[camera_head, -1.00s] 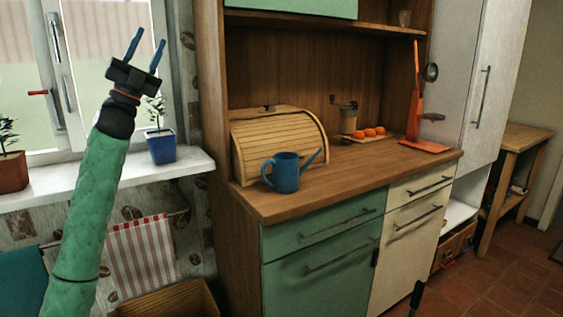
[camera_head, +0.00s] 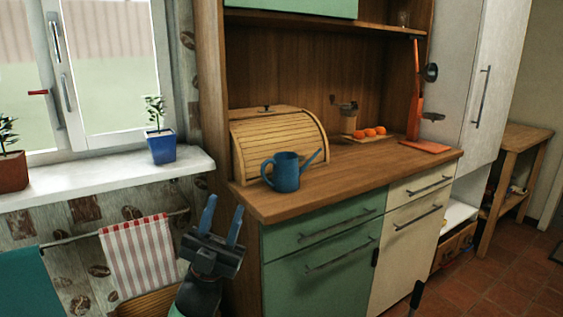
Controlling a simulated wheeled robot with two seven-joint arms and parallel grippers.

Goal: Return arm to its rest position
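My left gripper (camera_head: 222,217) is low in the head view, in front of the cabinet's left side and below the counter's left end. Its two blue fingers point up and stand apart with nothing between them. The green arm shows only at the bottom edge below it. Of my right arm, a dark tip (camera_head: 416,296) shows at the bottom right, too little to tell its state.
A blue watering can (camera_head: 286,172) stands on the wooden counter (camera_head: 352,180) in front of a bread box (camera_head: 278,140). A striped towel (camera_head: 138,256) hangs on a rail left of my gripper. Potted plants (camera_head: 161,147) stand on the windowsill.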

